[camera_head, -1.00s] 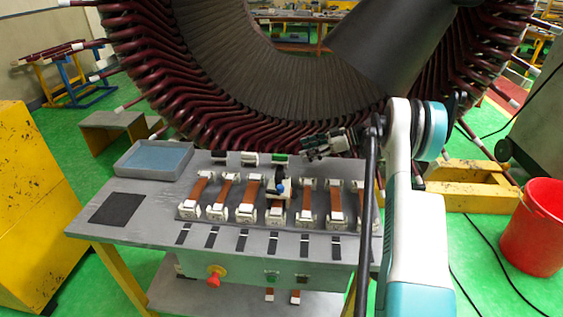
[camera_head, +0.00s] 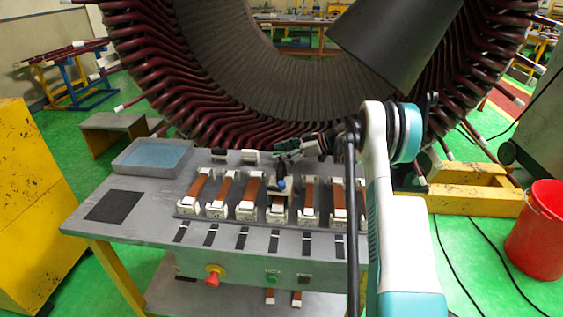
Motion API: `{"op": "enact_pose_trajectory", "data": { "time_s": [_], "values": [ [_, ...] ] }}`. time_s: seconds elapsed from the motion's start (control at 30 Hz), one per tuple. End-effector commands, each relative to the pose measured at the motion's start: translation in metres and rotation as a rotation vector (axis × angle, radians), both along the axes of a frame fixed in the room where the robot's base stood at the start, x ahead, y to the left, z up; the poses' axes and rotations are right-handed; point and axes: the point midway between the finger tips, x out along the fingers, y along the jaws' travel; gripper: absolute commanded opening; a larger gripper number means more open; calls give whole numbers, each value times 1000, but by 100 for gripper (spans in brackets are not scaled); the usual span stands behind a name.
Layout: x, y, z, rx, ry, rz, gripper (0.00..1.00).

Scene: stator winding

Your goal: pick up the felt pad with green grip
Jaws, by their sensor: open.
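The felt pad with green grip (camera_head: 287,145) is at the back edge of the grey table, at the right end of a short row of pads. Only some green shows, and my gripper largely covers the rest. My gripper (camera_head: 291,149) is open, reaching in from the right at the pad. It is too small to tell whether the fingers are around the pad or just above it.
A pad with dark grip (camera_head: 218,154) and one with white grip (camera_head: 250,155) lie to the left. In front is a fixture row with brown straps (camera_head: 224,188) and a blue-topped part (camera_head: 281,184). A blue-lined tray (camera_head: 153,157) stands left. The large stator (camera_head: 150,75) rises close behind.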

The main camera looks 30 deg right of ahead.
Motion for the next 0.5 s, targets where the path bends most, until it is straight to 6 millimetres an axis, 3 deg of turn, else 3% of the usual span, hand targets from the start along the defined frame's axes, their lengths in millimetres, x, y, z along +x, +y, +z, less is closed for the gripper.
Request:
{"op": "enact_pose_trajectory", "data": {
  "time_s": [0.13, 0.33, 0.5],
  "values": [
    [0, 0, 1, 0, 0, 0, 63],
    [0, -1, 1, 0, 0, 0, 18],
    [0, -1, 1, 0, 0, 0, 14]
  ]
}}
